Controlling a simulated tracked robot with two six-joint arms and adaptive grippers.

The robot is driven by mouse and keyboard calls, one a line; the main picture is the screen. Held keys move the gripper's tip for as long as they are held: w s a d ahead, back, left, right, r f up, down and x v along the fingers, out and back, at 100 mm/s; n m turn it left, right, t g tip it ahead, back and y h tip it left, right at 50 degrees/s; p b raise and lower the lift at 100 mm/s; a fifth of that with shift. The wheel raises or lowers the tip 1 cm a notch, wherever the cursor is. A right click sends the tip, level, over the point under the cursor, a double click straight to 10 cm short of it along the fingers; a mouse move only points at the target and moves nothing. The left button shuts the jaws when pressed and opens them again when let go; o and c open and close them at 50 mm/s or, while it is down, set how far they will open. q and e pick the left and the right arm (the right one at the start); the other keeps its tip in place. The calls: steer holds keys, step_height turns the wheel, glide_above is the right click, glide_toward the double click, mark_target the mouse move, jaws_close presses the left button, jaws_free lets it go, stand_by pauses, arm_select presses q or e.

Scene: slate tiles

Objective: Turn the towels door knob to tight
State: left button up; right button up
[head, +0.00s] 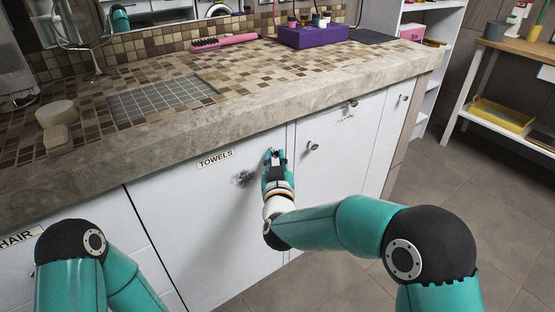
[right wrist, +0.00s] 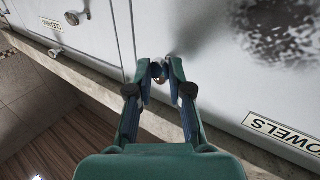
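The white towels door (head: 215,215) has a label reading TOWELS (head: 216,159) near its top; the label also shows upside down in the right wrist view (right wrist: 283,132). My right gripper (head: 273,157) is at the door's upper right edge and hides most of the knob. In the right wrist view, my right gripper (right wrist: 158,72) has its fingertips close together on either side of the small towels door knob (right wrist: 157,69), apparently touching it. The knob's marking cannot be made out. My left arm shows at the lower left, but its gripper is out of view.
The neighbouring white door (head: 335,145) has its own knob (head: 313,145), close to the right of my gripper. The stone counter edge (head: 250,115) overhangs the doors. A dark speckled patch (head: 243,178) marks the towels door. Tiled floor (head: 450,200) is open at the right.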

jaws_close()
steer(key=shift+d, duration=0.15)
